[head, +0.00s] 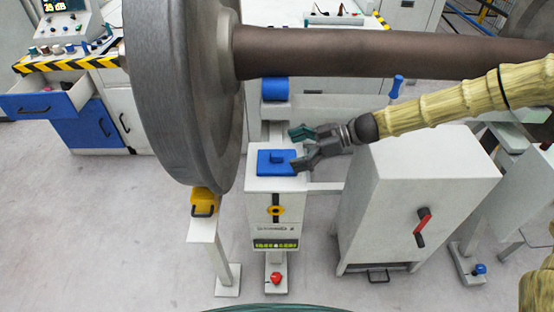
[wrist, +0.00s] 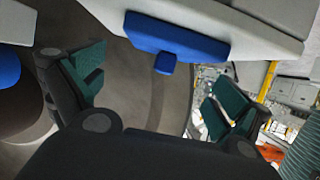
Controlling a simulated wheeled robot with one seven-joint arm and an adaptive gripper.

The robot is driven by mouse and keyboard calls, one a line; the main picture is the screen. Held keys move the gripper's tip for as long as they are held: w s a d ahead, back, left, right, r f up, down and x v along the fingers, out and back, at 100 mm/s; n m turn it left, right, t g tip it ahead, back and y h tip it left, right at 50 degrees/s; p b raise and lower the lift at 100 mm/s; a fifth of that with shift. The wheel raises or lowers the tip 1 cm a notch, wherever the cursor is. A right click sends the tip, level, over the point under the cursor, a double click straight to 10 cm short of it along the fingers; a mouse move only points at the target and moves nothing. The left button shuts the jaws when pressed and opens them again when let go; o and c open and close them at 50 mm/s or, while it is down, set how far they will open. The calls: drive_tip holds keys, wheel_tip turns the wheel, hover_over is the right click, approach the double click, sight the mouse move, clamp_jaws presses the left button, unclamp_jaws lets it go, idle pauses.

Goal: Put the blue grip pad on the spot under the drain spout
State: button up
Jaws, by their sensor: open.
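The blue grip pad (head: 277,162), a flat plate with a small raised knob, lies on top of a narrow white cabinet (head: 262,184). In the wrist view the pad (wrist: 175,38) is at the top centre, its knob (wrist: 165,63) pointing down between the finger lines. My gripper (head: 299,148) is open and empty, beside the pad to its right and close to it. In the head view its lower finger overlaps the pad's right edge; I cannot tell whether it touches. It also shows in the wrist view (wrist: 155,92). I cannot make out the drain spout or the spot under it.
A large grey wheel (head: 182,90) stands left of the cabinet, with its brown axle (head: 390,52) crossing above. A white box with a red handle (head: 422,222) stands right. A yellow block (head: 205,202) sits on a post under the wheel. The floor at front left is clear.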

sight(277, 156)
drive_tip(key=shift+s+a, duration=0.15)
drive_tip(key=shift+a, duration=0.15)
drive_tip(key=shift+p+x, duration=0.95)
drive_tip(key=shift+x, duration=1.45)
drive_tip(key=shift+s+f, duration=0.1)
drive_tip(key=shift+s, duration=0.05)
drive_tip(key=c, duration=1)
drive_tip(key=shift+o, duration=0.2)
